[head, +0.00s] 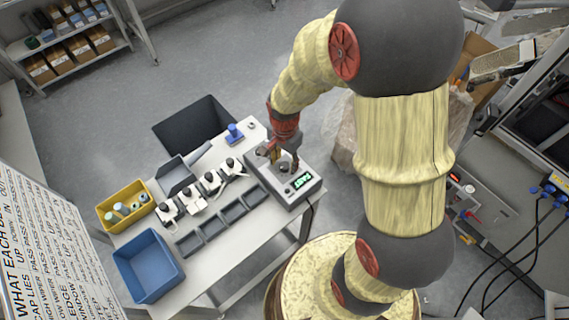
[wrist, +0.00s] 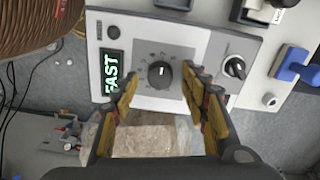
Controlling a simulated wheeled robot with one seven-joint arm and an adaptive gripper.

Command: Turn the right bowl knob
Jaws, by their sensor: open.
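A grey-and-white control box (head: 292,201) stands at the right end of the table in the head view, with a green lit display (head: 302,181) reading FAST. In the wrist view, a round black dial knob (wrist: 160,74) with a white pointer line and a marked scale sits beside the display (wrist: 112,72). A second black knob (wrist: 235,67) is on the same panel to its right. No label shows which one is the right bowl knob. My gripper (wrist: 163,84) is open, its yellow fingers on either side of the dial knob; contact cannot be told. It also shows in the head view (head: 279,158).
The white table (head: 232,258) holds several small black-and-white units, grey trays (head: 232,212), a yellow bin (head: 125,206) and a blue bin (head: 148,266). A blue-handled part (head: 235,131) stands behind the box. A plastic-wrapped carton (head: 345,135) is on the floor to the right.

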